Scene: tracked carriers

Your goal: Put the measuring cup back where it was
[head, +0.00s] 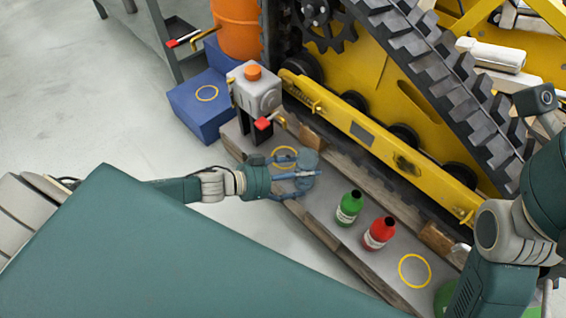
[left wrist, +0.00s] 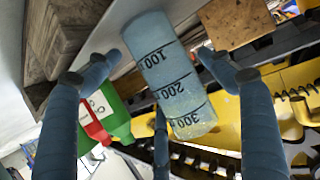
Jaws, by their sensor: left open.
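The measuring cup (left wrist: 168,75) is a blue-grey cylinder with dark marks 100, 200 and 300. In the left wrist view it lies between the spread fingers of my left gripper (left wrist: 157,68), with gaps beside it. In the head view the cup (head: 309,158) is on or just above the plank along the tracked machine, partly hidden by the open blue fingers of my left gripper (head: 294,174). A yellow ring (head: 284,148) is marked on the plank beside the cup. My right arm is at the right edge; its gripper does not show.
A green bottle (head: 348,208) and a red bottle (head: 378,233) stand on the plank. Another yellow ring (head: 415,258) lies empty to their right. A blue box (head: 200,108) with a ring on top and a grey device (head: 256,90) with an orange knob stand at the back left.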

